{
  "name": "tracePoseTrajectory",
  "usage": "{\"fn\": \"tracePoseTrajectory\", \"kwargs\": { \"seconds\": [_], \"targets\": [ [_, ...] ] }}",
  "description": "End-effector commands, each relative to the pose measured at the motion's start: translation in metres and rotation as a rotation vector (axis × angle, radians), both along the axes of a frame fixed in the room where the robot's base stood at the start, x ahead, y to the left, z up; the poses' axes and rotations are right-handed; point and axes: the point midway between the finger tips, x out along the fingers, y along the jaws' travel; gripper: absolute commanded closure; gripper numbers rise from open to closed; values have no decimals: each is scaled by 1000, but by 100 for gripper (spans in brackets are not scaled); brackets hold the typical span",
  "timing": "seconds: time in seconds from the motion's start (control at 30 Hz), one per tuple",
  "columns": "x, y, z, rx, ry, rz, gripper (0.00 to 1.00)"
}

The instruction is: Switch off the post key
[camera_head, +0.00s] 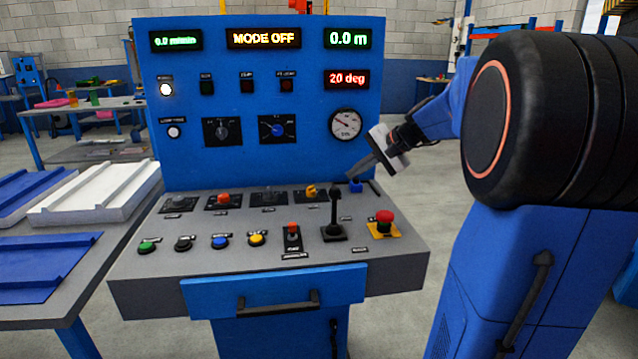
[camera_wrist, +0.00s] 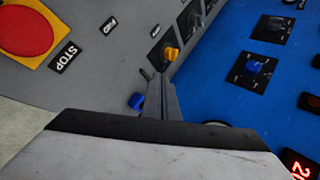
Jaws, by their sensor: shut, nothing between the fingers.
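My gripper (camera_head: 350,177) is shut and empty, above the back right part of the sloped console, near the upright panel. In the wrist view its closed fingers (camera_wrist: 158,82) point toward a yellow knob (camera_wrist: 171,54) on a dark plate. That yellow knob (camera_head: 311,190) is left of the fingertips in the head view. A small blue key-like part (camera_head: 356,186) sits just below the fingertips; it also shows beside the fingers in the wrist view (camera_wrist: 137,101). The labels are too small to tell which is the post key. I cannot tell whether the fingers touch anything.
A black joystick (camera_head: 335,215) stands upright in front of the gripper. A red emergency stop button (camera_head: 384,217) on a yellow base is to its right. Several push buttons line the console front. The panel's display (camera_head: 264,38) reads MODE OFF. A gauge (camera_head: 346,124) is above the gripper.

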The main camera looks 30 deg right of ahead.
Motion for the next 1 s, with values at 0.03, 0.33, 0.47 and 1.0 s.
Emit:
{"fn": "tracePoseTrajectory", "kwargs": {
  "seconds": [0.03,0.33,0.47,1.0],
  "targets": [
    [0,0,0,0,0,0,100],
    [1,1,-2,0,1,1,100],
    [8,5,-10,2,3,3,100],
    [67,36,-72,0,4,2,100]
  ]
}}
